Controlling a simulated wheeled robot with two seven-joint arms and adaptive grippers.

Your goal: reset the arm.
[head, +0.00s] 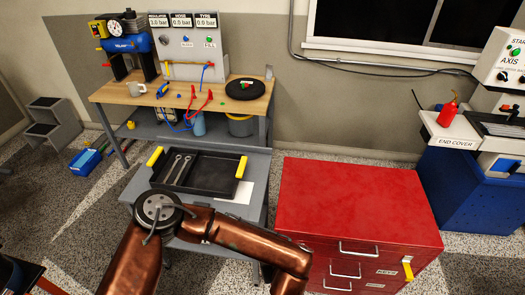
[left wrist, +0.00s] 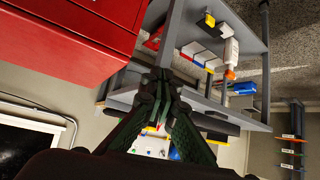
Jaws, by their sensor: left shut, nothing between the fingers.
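My left gripper (left wrist: 160,80) shows in the left wrist view with its dark fingers together and nothing held between them. The red cabinet is at its upper left in that view, and grey shelving is beyond and to the right. In the head view a copper-coloured arm of mine (head: 235,232) bends across the bottom, in front of the grey cart and the cabinet's left side. I cannot make out either gripper's fingers in the head view. My right gripper is in neither view.
The red cabinet (head: 350,195) stands right of the grey cart, which carries a black tray (head: 213,190). A wooden workbench (head: 120,93) is behind, with a gauge panel and hoses. A blue machine (head: 460,195) is at far right. Floor is open at left.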

